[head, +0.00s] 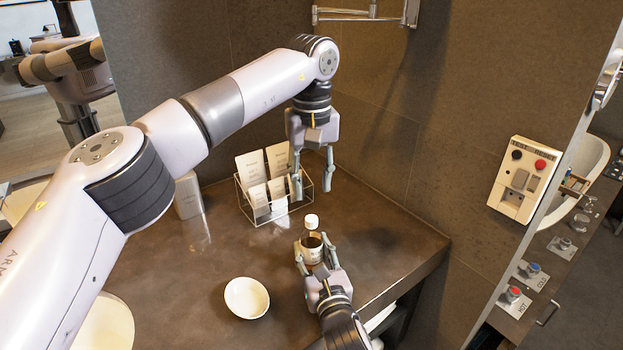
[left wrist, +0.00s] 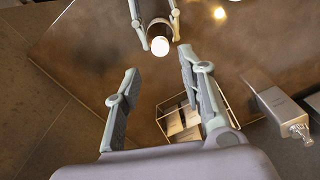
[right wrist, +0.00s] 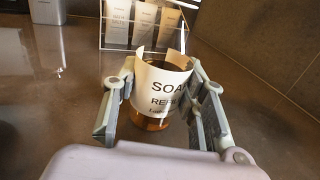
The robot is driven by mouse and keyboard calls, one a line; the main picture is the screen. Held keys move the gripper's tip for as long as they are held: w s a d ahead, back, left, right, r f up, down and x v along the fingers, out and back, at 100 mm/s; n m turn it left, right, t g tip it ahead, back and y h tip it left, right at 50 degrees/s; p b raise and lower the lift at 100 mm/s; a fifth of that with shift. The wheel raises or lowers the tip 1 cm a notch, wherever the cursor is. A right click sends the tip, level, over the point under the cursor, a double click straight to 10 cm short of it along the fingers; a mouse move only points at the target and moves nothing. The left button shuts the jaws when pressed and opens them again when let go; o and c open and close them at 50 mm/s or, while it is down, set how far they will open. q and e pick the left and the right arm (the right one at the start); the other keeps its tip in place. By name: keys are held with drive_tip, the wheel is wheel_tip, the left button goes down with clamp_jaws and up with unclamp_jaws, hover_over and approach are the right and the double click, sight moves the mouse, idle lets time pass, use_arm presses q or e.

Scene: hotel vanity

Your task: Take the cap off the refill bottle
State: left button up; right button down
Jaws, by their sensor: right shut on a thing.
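The refill bottle (head: 312,248) is brown with a white label and a white cap (head: 311,221). It stands upright on the counter, and its label reads "SOAP REFILL" in part in the right wrist view (right wrist: 162,90). My right gripper (head: 312,252) is shut around the bottle's body. The cap shows from above in the left wrist view (left wrist: 160,46). My left gripper (head: 312,190) is open and empty, pointing down above and behind the bottle, apart from the cap.
A wire rack (head: 264,218) with cards stands behind the bottle to the left. A white bowl (head: 247,298) lies at the front left. A grey dispenser (head: 187,196) stands at the back left. The counter's right edge is near the bottle. A wall panel (head: 523,180) hangs at the right.

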sight(311, 218)
use_arm(q)
drive_tip(key=m, duration=0.4)
drive_tip(key=shift+f+m, duration=0.2)
drive_tip(key=shift+m, duration=0.2)
wheel_tip(311, 218, down, 8)
drive_tip(key=shift+r, duration=0.15)
drive_tip(key=shift+c, duration=0.4)
clamp_jaws()
